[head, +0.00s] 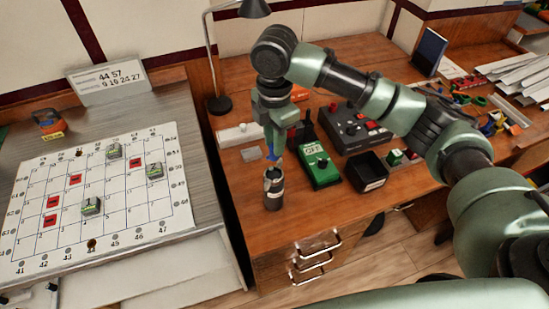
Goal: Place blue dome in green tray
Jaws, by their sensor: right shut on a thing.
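My right gripper (273,152) points down over the wooden desk, above a dark cylinder with a pale band (273,188). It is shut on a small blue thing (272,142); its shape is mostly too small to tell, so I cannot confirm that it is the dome. Whether the blue thing touches the cylinder is unclear. I make out no clear green tray. A green box with a dark knob and the word OFF (320,167) stands just right of the gripper. My left gripper is not in view.
A dark control box (355,128), an open black bin (367,170) and a pale block (252,153) are nearby. A lamp (219,102) stands behind. A numbered grid board (115,215) lies on the left table. The desk's front left is clear.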

